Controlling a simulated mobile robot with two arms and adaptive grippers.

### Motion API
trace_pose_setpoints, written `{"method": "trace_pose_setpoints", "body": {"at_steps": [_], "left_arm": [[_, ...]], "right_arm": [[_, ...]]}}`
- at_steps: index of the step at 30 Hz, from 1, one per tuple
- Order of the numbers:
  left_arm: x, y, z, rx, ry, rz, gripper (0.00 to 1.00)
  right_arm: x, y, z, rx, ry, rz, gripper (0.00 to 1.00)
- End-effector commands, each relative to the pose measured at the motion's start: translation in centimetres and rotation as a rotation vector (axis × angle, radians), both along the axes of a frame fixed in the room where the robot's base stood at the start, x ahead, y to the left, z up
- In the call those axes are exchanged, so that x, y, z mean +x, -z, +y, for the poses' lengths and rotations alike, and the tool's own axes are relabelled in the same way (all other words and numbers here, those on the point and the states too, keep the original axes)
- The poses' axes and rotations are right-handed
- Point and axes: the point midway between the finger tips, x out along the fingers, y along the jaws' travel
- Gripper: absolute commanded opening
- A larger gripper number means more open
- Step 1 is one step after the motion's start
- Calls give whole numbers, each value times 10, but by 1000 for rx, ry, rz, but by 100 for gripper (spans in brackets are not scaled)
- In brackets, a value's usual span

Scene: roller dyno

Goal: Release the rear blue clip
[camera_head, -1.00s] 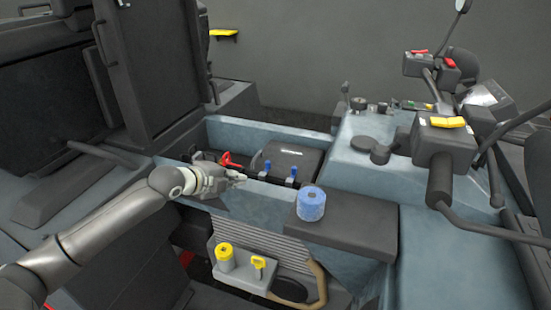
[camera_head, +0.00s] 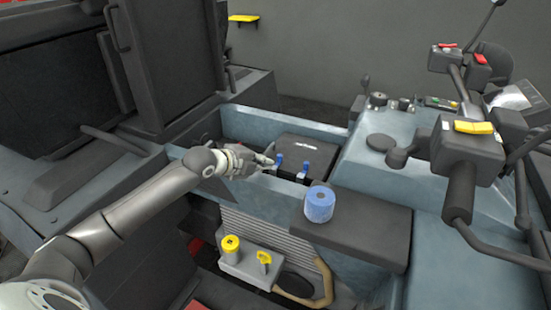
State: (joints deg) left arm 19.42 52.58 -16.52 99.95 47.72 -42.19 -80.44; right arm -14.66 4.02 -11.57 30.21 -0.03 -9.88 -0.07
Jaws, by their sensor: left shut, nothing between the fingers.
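Two small blue clips stand at the near side of a black box (camera_head: 308,150) set in the grey-blue bay. One is the left blue clip (camera_head: 279,160), the other the right blue clip (camera_head: 302,176). Which of them is the rear one I cannot tell for sure. My left gripper (camera_head: 268,161) is shut and empty, with its fingertips right beside the left clip. Whether they touch it I cannot tell. My right gripper is out of view.
A blue roll (camera_head: 319,204) stands on the dark ledge (camera_head: 363,222) in front of the bay. Below are a yellow-capped post (camera_head: 230,243) and a yellow handle (camera_head: 264,258). A seat is at left; a black control lever unit (camera_head: 468,158) stands at right.

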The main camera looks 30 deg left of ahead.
Motion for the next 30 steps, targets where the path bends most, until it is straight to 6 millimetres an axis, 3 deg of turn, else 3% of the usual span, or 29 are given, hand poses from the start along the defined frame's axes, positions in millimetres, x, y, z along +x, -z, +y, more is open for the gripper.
{"method": "trace_pose_setpoints", "body": {"at_steps": [6,12,30], "left_arm": [[33,19,-7,-3,-3,0,0],[52,30,-10,-1,-2,-1,0],[61,35,-12,2,0,0,0]], "right_arm": [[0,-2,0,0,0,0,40],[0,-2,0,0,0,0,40],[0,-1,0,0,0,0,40]]}}
